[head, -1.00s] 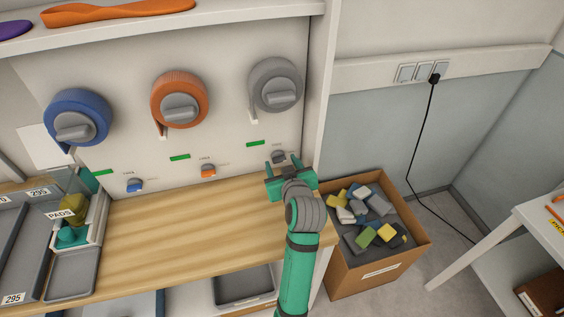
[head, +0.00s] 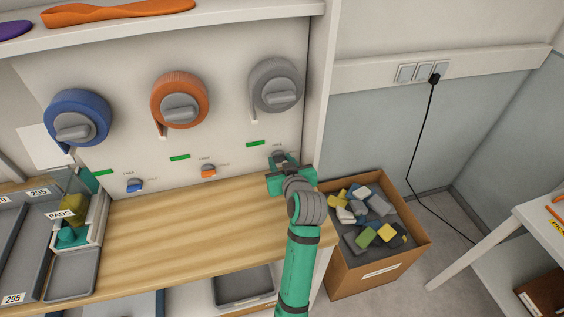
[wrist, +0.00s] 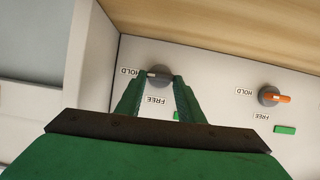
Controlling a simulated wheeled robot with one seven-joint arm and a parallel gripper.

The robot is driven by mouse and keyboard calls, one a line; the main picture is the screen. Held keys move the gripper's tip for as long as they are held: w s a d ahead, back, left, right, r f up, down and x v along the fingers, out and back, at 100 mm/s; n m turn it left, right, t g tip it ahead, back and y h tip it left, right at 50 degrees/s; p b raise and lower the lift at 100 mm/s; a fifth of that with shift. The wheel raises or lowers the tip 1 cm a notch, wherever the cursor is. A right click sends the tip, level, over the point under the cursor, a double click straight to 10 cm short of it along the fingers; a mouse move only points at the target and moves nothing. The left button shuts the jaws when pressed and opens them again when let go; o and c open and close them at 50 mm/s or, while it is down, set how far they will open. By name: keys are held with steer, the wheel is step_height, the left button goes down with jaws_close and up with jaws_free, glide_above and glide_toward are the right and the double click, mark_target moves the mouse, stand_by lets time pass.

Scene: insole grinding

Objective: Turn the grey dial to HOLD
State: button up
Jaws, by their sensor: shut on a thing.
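The small grey dial (wrist: 159,70) sits low on the pale panel, with the words HOLD and FREE printed upside down beside it in the wrist view. My green gripper (wrist: 160,77) is shut on this dial, one finger on each side. The fingers partly cover it, and I cannot tell clearly which word it points to. In the head view my gripper (head: 279,163) reaches the panel under the grey spool (head: 275,85), and hides most of the dial.
An orange dial (head: 208,170) and a blue dial (head: 135,185) sit to the left on the same panel. The wooden worktop (head: 170,230) below is clear. A cardboard box (head: 375,270) of foam blocks stands right of my arm.

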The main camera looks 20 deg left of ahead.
steer(key=shift+d, duration=0.1)
steer(key=o, duration=1.1)
steer(key=shift+c, duration=0.2)
steer(key=v, duration=1)
steer(key=shift+s+d+r, duration=0.15)
steer(key=shift+s+d, duration=0.05)
steer(key=shift+d, duration=0.15)
